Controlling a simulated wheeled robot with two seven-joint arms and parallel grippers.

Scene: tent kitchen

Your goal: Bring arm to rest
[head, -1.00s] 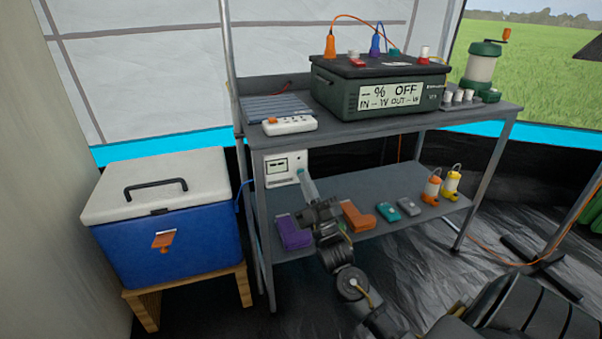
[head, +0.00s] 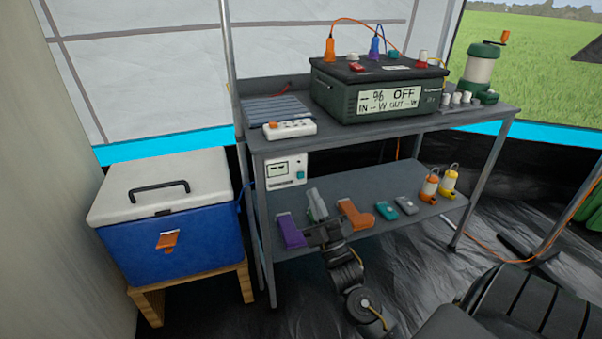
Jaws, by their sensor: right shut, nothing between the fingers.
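My right gripper (head: 316,203) is in front of the lower shelf (head: 380,183) of the grey metal rack, between a purple block-like item (head: 291,231) and an orange one (head: 354,214). Its pale fingers point up and are shut, with nothing seen between them. My right arm, with dark joints and a cable, comes up from the bottom of the view. Whether the gripper touches the shelf items is hard to tell. My left gripper is not in view.
A power station (head: 378,91) and a power strip (head: 290,129) stand on the rack's top. A white panel with a teal button (head: 286,171) hangs under it. A blue cooler (head: 172,236) stands at left. Lanterns (head: 448,182) sit at the shelf's right end.

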